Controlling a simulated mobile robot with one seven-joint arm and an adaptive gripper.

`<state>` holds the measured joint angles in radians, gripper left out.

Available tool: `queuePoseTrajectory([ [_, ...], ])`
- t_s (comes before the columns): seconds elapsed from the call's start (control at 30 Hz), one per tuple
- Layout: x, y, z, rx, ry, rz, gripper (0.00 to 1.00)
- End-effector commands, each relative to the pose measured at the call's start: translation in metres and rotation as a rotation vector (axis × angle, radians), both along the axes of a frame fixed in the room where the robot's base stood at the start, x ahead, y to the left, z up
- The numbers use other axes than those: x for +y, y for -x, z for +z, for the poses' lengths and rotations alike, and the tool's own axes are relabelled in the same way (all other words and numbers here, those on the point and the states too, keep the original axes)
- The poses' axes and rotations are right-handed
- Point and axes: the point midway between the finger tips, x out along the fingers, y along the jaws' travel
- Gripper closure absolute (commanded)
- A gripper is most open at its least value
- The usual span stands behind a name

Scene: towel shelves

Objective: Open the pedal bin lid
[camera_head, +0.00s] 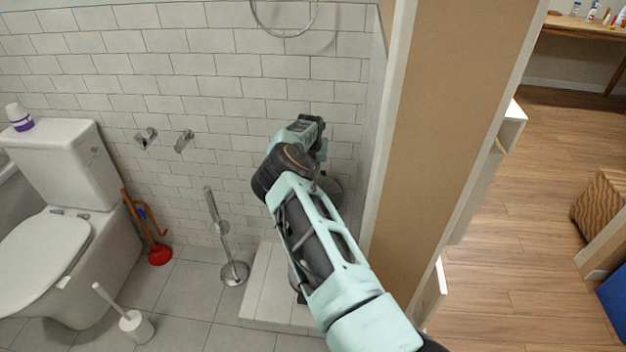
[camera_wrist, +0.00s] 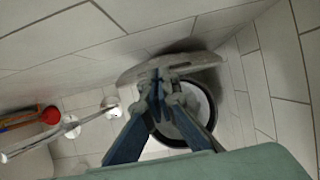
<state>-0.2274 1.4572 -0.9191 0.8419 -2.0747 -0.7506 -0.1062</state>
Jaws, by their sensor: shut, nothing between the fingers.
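The pedal bin (camera_wrist: 211,101) shows in the wrist view as a round body with a dark rim, partly hidden behind my fingers. A grey lid-like piece (camera_wrist: 205,60) stands at the wall side of the rim and appears raised, tilted up towards the wall. In the head view my arm hides most of the bin; a grey rounded part (camera_head: 332,188) shows beside the arm. My gripper (camera_wrist: 158,84) is shut and empty, its tips in front of the lid piece. I cannot tell whether they touch it. In the head view the fingers are hidden behind the arm.
The tiled wall is close behind, and a brown partition (camera_head: 432,130) stands to the right. A toilet (camera_head: 85,250), red plunger (camera_head: 160,255), toilet brush (camera_head: 135,326) and metal stand (camera_head: 234,273) are on the left.

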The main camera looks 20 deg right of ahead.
Motion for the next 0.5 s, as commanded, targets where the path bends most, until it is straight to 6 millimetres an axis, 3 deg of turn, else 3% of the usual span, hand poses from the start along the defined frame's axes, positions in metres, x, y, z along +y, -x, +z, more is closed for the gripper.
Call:
queuePoseTrajectory([
  [0.5, -0.0054, -0.0118, 0.0003, 0.0, 0.0, -0.001, 1.0],
])
